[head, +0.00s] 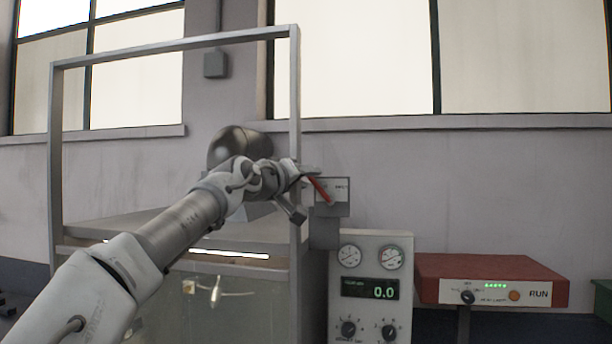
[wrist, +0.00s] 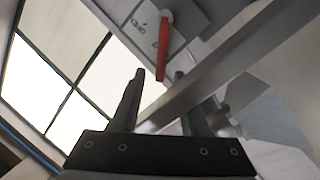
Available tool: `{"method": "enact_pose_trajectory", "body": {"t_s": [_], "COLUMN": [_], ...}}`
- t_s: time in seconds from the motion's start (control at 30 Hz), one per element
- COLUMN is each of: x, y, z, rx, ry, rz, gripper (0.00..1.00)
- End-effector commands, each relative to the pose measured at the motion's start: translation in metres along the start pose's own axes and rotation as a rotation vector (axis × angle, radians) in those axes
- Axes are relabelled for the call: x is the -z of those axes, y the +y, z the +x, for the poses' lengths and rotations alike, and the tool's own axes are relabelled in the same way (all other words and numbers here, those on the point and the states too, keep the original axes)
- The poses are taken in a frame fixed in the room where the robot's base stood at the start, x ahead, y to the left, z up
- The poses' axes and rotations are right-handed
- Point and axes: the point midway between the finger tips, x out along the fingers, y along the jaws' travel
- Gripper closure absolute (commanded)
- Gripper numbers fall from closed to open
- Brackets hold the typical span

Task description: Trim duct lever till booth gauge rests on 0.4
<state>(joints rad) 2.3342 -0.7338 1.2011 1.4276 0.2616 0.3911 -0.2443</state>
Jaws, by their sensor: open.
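The red duct lever (head: 319,191) slants down to the right on a grey plate (head: 338,190) by the frame's right post. In the wrist view the red lever (wrist: 164,48) hangs from a pivot, its free end near the fingertips. My gripper (wrist: 163,80) is open, with the lever end at the mouth of its fingers; I cannot tell whether they touch. In the head view my gripper (head: 303,174) is just left of the lever and partly covers its mounting. The booth gauge's digital display (head: 370,289) reads 0.0 on the white panel below.
A metal frame post (head: 295,110) stands close by my gripper and crosses the wrist view (wrist: 225,70). Two round dials (head: 350,257) and two black knobs (head: 348,328) sit on the gauge panel. A red-topped box marked RUN (head: 490,268) stands at right.

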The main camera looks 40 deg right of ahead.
Motion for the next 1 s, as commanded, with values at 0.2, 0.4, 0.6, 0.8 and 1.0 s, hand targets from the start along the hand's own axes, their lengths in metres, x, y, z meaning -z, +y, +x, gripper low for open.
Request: {"method": "enact_pose_trajectory", "body": {"t_s": [0.2,0.4,0.6,0.8,1.0], "x": [0.0002,0.0001,0.0001,0.0000,0.0000], "y": [-0.0004,-0.0003,-0.0003,-0.0004,-0.0004], "z": [0.0022,0.0021,0.0020,0.0020,0.0020], "rx": [0.001,0.001,0.000,0.001,0.001], "ry": [0.001,0.001,0.001,0.000,0.000], "rz": [0.000,0.000,0.000,0.000,-0.001], "gripper": [0.55,0.71,1.00,1.00,1.00]}}
